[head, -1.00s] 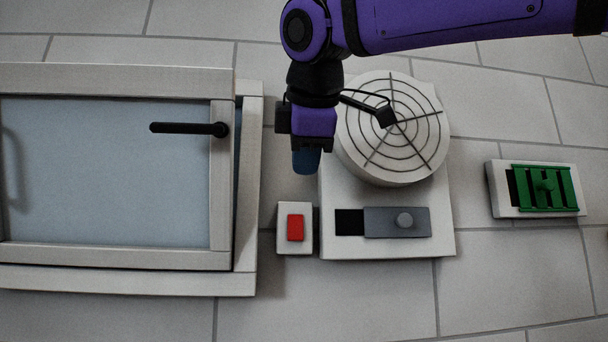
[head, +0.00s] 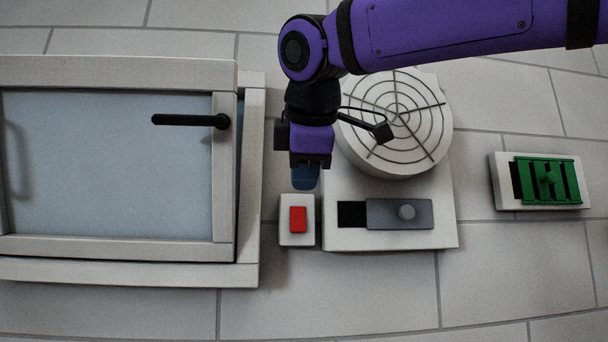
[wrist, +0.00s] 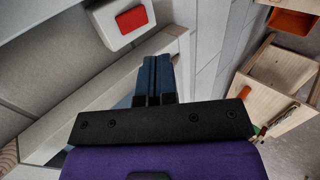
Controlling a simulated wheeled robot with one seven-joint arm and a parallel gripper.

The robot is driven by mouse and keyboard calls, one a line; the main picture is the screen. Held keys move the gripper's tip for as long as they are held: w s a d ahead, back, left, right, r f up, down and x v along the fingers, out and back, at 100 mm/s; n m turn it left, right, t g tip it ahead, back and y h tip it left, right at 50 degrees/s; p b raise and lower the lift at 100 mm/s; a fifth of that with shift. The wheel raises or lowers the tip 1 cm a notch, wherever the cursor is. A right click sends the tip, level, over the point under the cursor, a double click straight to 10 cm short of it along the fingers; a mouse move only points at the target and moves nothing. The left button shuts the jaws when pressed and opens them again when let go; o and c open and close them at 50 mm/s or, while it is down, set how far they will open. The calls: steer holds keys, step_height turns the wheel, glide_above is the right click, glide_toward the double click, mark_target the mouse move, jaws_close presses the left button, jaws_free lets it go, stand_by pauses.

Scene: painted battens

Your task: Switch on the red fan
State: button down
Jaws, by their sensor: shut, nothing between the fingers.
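The fan (head: 428,150) shows in the head view as a round white housing with a dark wire grille; I see no red on it. A red rocker switch (head: 298,219) on a small white plate (head: 298,241) is left of that panel. My gripper (head: 305,180) is shut and empty, its blue fingertips just above the plate in the picture; contact cannot be told. The wrist view shows the fingers (wrist: 154,78) below the red switch (wrist: 132,18), apart from it in the picture.
A framed window (head: 110,170) with a black handle (head: 190,120) is close on the left. A green slatted vent (head: 548,180) is on the wall at the right. Wooden furniture (wrist: 278,72) shows right in the wrist view. The tiled wall below the switch is clear.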

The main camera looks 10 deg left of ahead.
mark_target(297, 220)
steer(key=x, duration=0.6)
steer(key=w+r+x, duration=0.1)
steer(key=x, duration=0.2)
steer(key=shift+w+a+f, duration=0.2)
steer(key=shift+w+a, duration=0.05)
steer(key=shift+w, duration=0.05)
steer(key=shift+w+a+f, duration=0.1)
steer(key=shift+w+a, duration=0.05)
steer(key=shift+w, duration=0.4)
steer(key=shift+w+t, duration=0.2)
steer(key=shift+t, duration=0.1)
steer(key=shift+r, duration=0.85)
steer(key=shift+s, duration=0.1)
